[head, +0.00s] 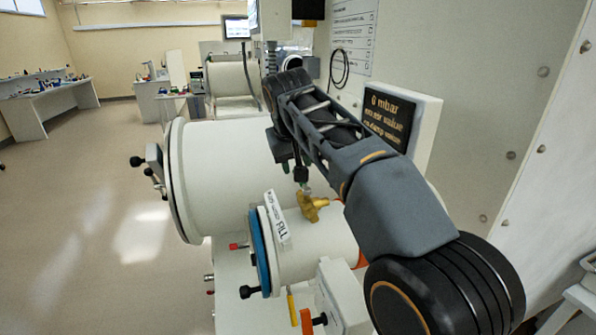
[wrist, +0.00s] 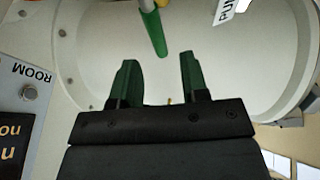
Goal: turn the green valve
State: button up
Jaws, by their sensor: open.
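A green bar (wrist: 153,33), which looks like the handle of the green valve, shows at the top of the wrist view. It hangs from a pale fitting at the picture's edge, in front of a white rounded surface. My gripper (wrist: 157,60) is open, with two greenish fingers apart and nothing between them. The bar's lower end lies just beyond the fingertips, roughly in line with the gap; I see no contact. In the head view I cannot make out the green valve, and my arm covers part of that area.
In the head view, a yellow valve (head: 312,206) sits above the small white cylinder with a blue-rimmed door (head: 264,250). A large white cylinder (head: 228,165) stands behind it. A black sign (head: 388,119) is on the right. The floor (head: 95,190) at left is clear.

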jog(key=shift+x, duration=1.5)
grip_shut()
